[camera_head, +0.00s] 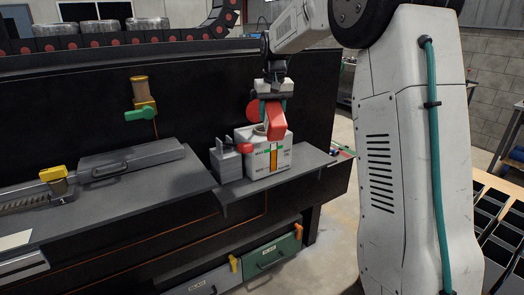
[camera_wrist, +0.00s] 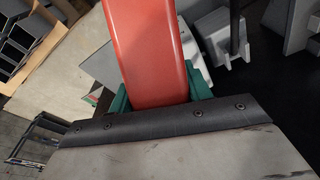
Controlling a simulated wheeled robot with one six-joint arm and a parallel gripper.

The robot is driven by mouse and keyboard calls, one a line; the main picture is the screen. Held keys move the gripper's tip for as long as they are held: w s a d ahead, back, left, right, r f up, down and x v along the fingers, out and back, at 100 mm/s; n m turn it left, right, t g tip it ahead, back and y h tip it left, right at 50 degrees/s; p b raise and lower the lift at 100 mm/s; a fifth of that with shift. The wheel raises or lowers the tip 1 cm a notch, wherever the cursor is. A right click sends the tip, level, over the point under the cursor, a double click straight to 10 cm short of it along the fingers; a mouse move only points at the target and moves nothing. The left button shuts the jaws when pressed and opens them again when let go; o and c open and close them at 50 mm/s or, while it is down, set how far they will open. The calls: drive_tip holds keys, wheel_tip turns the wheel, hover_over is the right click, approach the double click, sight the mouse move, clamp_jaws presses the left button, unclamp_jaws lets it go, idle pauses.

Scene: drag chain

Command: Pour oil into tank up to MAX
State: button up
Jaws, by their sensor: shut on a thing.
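A red container (camera_head: 275,122), likely the oil vessel, hangs in my gripper (camera_head: 273,100) above the tank. In the wrist view the red body (camera_wrist: 152,45) sits between the green fingers of my gripper (camera_wrist: 160,92). The fingers are shut on it. The white tank (camera_head: 281,161) stands on the grey shelf, with green marks and an orange vertical strip on its front. A round neck shows on its top, partly behind the red container. I cannot tell whether the container touches the neck, nor see any oil flowing.
A grey block fixture (camera_head: 226,160) stands close to the tank's left. A green-handled valve (camera_head: 141,110) is on the dark wall. A lidded grey channel (camera_head: 130,160) lies on the left shelf. Green and grey drawers (camera_head: 272,252) sit below. A drag chain (camera_head: 110,40) runs along the top.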

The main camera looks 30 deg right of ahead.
drive_tip(key=shift+s+a+f+t+h, duration=0.1)
drive_tip(key=shift+s+f+t+h, duration=0.1)
drive_tip(key=shift+f+t, duration=0.35)
drive_tip(key=shift+s+f+t+h, duration=0.2)
drive_tip(key=shift+f+t, duration=0.25)
drive_tip(key=shift+f, duration=0.15)
drive_tip(key=shift+s+f+t+h, duration=0.15)
drive_tip(key=shift+f+t+h, duration=0.15)
drive_tip(key=shift+f+t, duration=0.95)
